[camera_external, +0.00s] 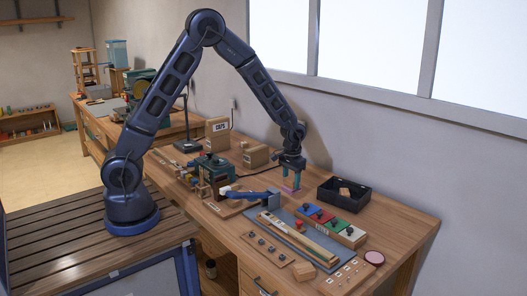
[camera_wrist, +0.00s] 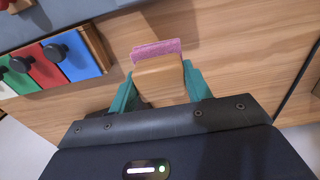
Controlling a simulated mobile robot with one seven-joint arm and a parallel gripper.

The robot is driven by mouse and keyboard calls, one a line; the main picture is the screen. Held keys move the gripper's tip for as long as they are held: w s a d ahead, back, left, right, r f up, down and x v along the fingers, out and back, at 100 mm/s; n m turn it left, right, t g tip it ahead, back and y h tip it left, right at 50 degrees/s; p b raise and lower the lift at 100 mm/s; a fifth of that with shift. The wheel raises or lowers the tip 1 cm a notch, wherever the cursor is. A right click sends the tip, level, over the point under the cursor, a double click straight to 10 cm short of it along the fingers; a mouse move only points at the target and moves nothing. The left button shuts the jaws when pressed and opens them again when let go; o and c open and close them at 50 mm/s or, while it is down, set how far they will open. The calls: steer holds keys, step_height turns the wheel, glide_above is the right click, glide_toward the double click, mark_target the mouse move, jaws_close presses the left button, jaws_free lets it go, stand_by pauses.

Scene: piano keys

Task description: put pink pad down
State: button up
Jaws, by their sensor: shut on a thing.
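The pink pad (camera_wrist: 157,48) shows in the wrist view at the far end of a small wooden block (camera_wrist: 160,80). My gripper (camera_wrist: 161,82) has its teal fingers on either side of this block and is shut on it. In the external view the pink pad (camera_external: 290,187) shows under my gripper (camera_external: 291,172), over the workbench to the left of the black tray. I cannot tell whether the pad touches the bench top. The fingers hide the sides of the block.
The black tray (camera_external: 327,197) holds wooden pieces. A panel with blue, red and green sections (camera_external: 325,218) lies in front, beside a blue mat (camera_external: 277,217). A clamp-like fixture (camera_external: 211,172) stands left of my gripper. Bare wood (camera_wrist: 240,50) surrounds the pad's right side.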

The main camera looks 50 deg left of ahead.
mark_target(291, 191)
steer(key=shift+f, duration=2.5)
steer(key=shift+f, duration=0.15)
steer(key=o, duration=1)
steer(key=shift+c, duration=0.2)
